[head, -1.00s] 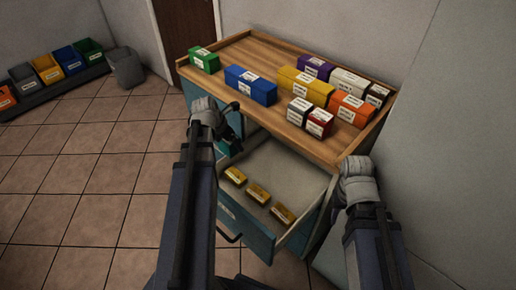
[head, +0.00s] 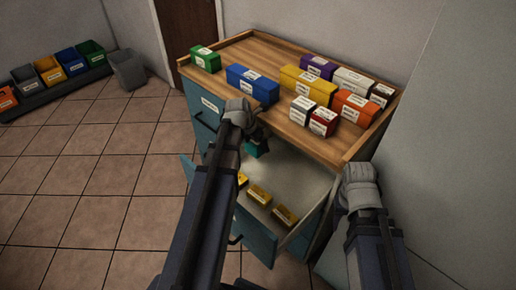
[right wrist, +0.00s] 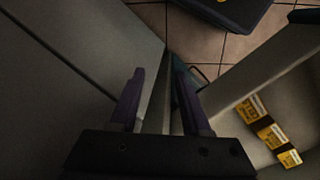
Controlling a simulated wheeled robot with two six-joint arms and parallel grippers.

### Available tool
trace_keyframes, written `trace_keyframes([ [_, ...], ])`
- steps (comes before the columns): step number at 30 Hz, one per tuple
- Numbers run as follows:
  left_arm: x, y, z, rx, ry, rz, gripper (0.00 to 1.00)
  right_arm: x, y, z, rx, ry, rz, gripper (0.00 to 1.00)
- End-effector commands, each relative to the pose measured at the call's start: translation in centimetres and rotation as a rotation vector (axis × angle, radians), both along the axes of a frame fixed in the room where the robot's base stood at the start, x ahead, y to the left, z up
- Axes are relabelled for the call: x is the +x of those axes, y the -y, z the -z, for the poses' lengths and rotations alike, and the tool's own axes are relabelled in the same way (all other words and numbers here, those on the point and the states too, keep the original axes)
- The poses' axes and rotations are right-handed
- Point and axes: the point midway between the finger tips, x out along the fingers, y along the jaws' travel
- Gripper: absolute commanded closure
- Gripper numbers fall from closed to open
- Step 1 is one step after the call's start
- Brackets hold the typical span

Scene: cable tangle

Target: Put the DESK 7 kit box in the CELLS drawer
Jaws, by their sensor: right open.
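A wooden-topped cabinet (head: 260,52) carries several coloured labelled boxes. Their print is too small to tell which is the DESK 7 kit box. An open drawer (head: 253,236) below the top holds yellow boxes (head: 284,215); its label cannot be read.
On the top are green (head: 205,59), blue (head: 252,84), yellow (head: 307,86), purple (head: 318,67), orange (head: 354,106) and red (head: 323,121) boxes. A shut drawer with a handle (head: 205,121) is at the left. A wall (head: 440,150) stands close at the right.

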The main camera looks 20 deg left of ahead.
Motion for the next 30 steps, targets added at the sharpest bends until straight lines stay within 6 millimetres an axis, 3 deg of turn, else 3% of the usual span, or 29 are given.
trace_keyframes([
  [1,0.0,0.0,1.0,0.0,0.0,0.0,0.91,0.0,0.0,1.0,0.0,0.0,0.0,0.53],
  [26,-0.1,0.0,2.0,0.001,-0.002,0.001,0.91,0.0,0.0,2.0,0.0,0.0,0.0,0.53],
  [27,-0.1,0.0,2.0,0.001,-0.003,0.001,0.16,0.0,0.0,2.0,0.0,0.0,0.0,0.53],
  [30,-0.1,0.0,2.0,0.002,-0.004,0.002,0.05,0.0,0.0,2.0,0.0,0.0,0.0,0.53],
])
